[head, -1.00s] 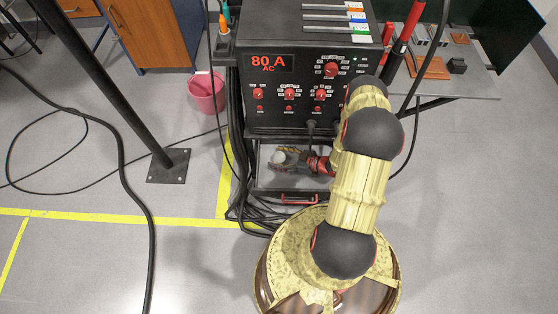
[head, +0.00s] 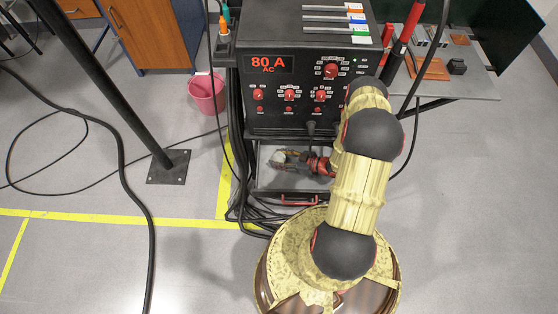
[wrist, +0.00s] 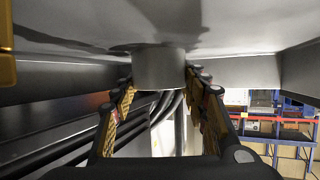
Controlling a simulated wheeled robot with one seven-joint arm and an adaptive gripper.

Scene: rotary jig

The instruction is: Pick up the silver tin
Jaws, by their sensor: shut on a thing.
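The silver tin (wrist: 159,69) is a plain grey cylinder in the middle of the wrist view, between the two fingers. My gripper (wrist: 160,85) is shut on it, with a finger against each side. In the head view my gripper (head: 287,157) reaches leftward into the open bay below the black welding machine. The tin (head: 278,157) shows there as a small pale shape at the fingertips, partly covered by them. In the wrist view the tin's end meets the grey metal surface of the bay, with no clear gap.
The bay's shelf (head: 265,180) lies under the welding machine (head: 290,100), whose body is close above my gripper. Black cables (head: 240,190) run down its left side. A pink bucket (head: 207,92) stands on the floor to the left. A side table (head: 470,82) is at the right.

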